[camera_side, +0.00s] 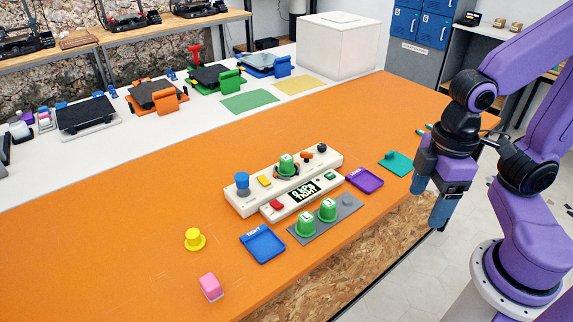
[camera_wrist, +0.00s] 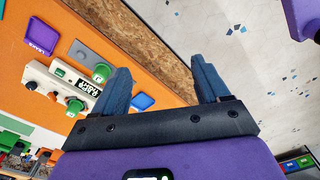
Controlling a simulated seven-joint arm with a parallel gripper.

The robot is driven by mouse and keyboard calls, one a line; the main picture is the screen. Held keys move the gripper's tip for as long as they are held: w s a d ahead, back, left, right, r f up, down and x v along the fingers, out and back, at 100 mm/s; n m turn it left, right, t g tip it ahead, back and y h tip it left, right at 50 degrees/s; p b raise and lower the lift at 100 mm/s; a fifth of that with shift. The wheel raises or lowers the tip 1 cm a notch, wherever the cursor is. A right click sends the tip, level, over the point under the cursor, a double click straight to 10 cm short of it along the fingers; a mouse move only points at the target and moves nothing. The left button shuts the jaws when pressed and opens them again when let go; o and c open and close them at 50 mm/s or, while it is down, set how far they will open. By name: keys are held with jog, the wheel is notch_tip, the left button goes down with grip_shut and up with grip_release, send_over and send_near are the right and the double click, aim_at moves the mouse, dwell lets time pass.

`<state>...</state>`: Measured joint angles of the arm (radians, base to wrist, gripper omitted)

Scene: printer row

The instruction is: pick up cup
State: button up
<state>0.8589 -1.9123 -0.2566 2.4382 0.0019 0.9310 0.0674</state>
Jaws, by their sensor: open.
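Green cups, upside down, show in the side view. Two stand on the grey mat, a left one (camera_side: 305,225) and a right one (camera_side: 327,209). Another green cup (camera_side: 286,164) sits on the white console. In the wrist view, one green cup (camera_wrist: 102,72) is by the mat and another green one (camera_wrist: 75,106) is by the console. My gripper (camera_side: 435,190) is open and empty, off to the right beyond the table's front edge, well away from the cups. Its two blue fingers stand apart in the wrist view (camera_wrist: 160,70), with floor and the table's edge between them.
The white console (camera_side: 240,202) has knobs and a display. A blue tray (camera_side: 263,256), a purple tray (camera_side: 373,187) and a grey mat (camera_side: 302,238) lie around it. A yellow piece (camera_side: 195,239) and a pink block (camera_side: 211,287) stand at left. The orange table (camera_side: 110,240) is otherwise mostly clear.

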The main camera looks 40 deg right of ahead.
jog(key=w+a+r+m, duration=0.2)
jog(key=w+a+m, duration=0.4)
jog(key=w, duration=0.6)
jog(key=m, duration=2.1)
send_over(287, 157)
notch_tip(287, 157, down, 4)
notch_tip(287, 157, down, 11)
jog(key=shift+w+f, duration=0.1)
jog(key=shift+f, duration=2.6)
jog(key=c, duration=1.2)
